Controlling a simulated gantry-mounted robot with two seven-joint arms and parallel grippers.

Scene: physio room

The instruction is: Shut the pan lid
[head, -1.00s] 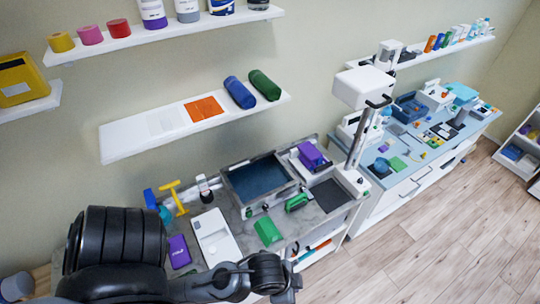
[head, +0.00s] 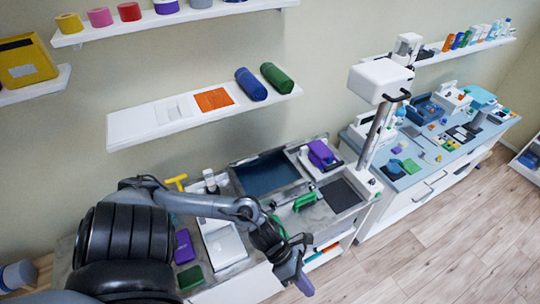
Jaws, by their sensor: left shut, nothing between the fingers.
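A wide pan-like basin (head: 268,172) with a dark blue inside is set in the grey worktop, beyond my arm. No clearly recognisable lid shows over it, and I cannot tell which part is the lid. A green handle-like piece (head: 304,202) lies at the front right of the basin. My left gripper (head: 302,284) is shut and empty, pointing down at the worktop's front edge, apart from the basin. Its forearm crosses in front of the worktop and hides part of it. My right gripper is not in view.
A white tray (head: 224,243), a purple block (head: 184,247) and a dark green block (head: 190,277) lie near my arm. A purple item (head: 321,153) sits right of the basin. A white-headed post (head: 381,82) rises at the right. Shelves line the wall; the floor at right is clear.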

